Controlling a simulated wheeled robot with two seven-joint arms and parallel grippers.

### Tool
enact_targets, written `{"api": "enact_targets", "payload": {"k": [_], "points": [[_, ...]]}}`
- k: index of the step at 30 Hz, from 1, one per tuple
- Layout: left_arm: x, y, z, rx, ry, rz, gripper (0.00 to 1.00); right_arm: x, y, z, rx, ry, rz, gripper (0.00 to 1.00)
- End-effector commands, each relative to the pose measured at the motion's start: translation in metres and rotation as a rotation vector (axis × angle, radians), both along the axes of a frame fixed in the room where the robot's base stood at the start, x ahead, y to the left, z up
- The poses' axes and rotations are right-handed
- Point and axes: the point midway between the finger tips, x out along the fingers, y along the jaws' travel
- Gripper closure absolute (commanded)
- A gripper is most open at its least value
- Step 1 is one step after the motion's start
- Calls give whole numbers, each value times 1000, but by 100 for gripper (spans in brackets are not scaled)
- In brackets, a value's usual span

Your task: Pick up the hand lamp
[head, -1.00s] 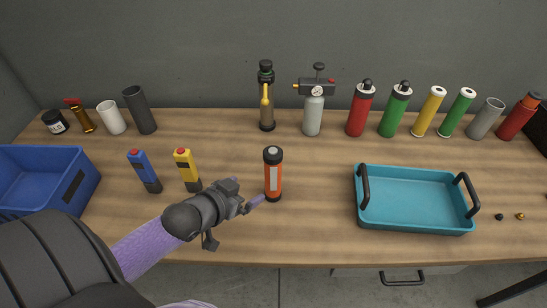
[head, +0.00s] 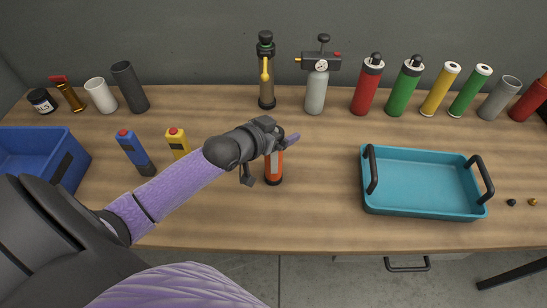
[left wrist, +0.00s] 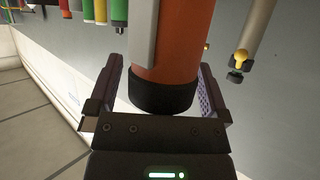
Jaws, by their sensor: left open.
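The hand lamp (head: 273,170) is an orange cylinder with a dark base, standing upright on the table near the middle. Its top is hidden behind my left gripper (head: 272,145) in the head view. In the left wrist view the orange lamp body (left wrist: 174,45) with its black end rises between the two fingers of my left gripper (left wrist: 163,95). The fingers are open, one on each side of the lamp. I cannot tell whether either finger touches it. My right gripper is not in view.
A teal tray (head: 420,208) with black handles is to the right. A blue bin (head: 75,190) is at the left. Blue (head: 136,153) and yellow (head: 178,142) devices stand left of the lamp. Several cylinders and bottles line the back. The table front centre is clear.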

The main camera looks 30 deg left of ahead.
Motion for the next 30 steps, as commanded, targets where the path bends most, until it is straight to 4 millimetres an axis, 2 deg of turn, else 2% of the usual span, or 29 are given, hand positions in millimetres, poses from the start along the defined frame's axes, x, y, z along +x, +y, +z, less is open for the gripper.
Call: {"api": "enact_targets", "payload": {"k": [1,2,14,15,26,29,30], "points": [[0,0,0,0,0,0,6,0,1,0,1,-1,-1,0],[0,0,0,0,0,0,13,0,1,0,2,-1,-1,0],[0,0,0,0,0,0,97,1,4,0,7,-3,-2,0],[0,0,0,0,0,0,100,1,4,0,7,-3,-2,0],[0,0,1,0,-1,0,100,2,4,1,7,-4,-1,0],[0,0,16,0,-4,-1,100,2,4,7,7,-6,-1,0],[0,0,27,0,-6,-1,100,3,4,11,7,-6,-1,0]]}}
